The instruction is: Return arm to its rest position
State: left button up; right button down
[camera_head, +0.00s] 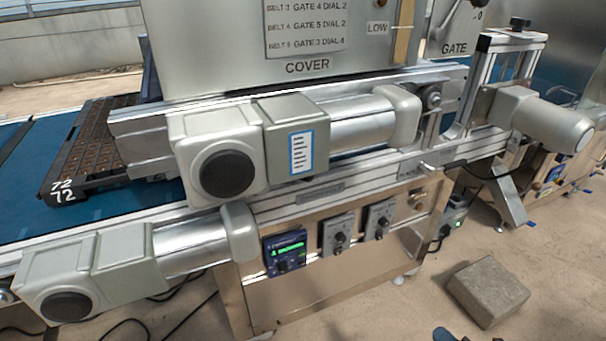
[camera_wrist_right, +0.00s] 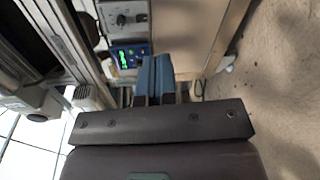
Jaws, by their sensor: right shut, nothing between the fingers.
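My right gripper (camera_head: 445,334) shows only as small dark blue tips at the bottom edge of the head view, low in front of the machine and over the floor. In the right wrist view its two blue fingers (camera_wrist_right: 155,77) lie together, shut and empty. The rest of my right arm is out of the head view. My left gripper is not in view.
The tray seeder carries grey motors (camera_head: 225,160), a blue-screened controller (camera_head: 285,252) and two dial boxes (camera_head: 338,234). A dark tray (camera_head: 62,190) marked 72 sits on the blue belt (camera_head: 25,222).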

jog(key=d+r+n, duration=0.1)
jog(key=d+r, duration=0.1)
jog(key=d, duration=0.2)
jog(key=s+a+r+m+g+h, duration=0.25)
jog(key=s+m, duration=0.45)
jog(key=s, duration=0.4)
jog(key=s+a+r+m+g+h, duration=0.15)
jog(key=s+a+r+m, duration=0.35)
jog(key=s, duration=0.7)
jog(key=shift+s+a+r+m+g+h, duration=0.6)
jog(key=shift+s+a+r+m, duration=2.25)
jog(key=shift+m, duration=2.25)
pick_arm(q)
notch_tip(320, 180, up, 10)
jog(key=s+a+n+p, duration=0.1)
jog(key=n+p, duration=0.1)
jog(key=p, duration=1.4)
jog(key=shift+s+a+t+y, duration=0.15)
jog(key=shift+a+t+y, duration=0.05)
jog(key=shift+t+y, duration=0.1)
pick_arm(e)
notch_tip(320, 180, up, 10)
jog(key=m, duration=0.2)
jog(key=shift+s+d+f+t+h, duration=0.2)
jog(key=shift+s+d+t+h, duration=0.1)
jog(key=shift+d+t, duration=0.1)
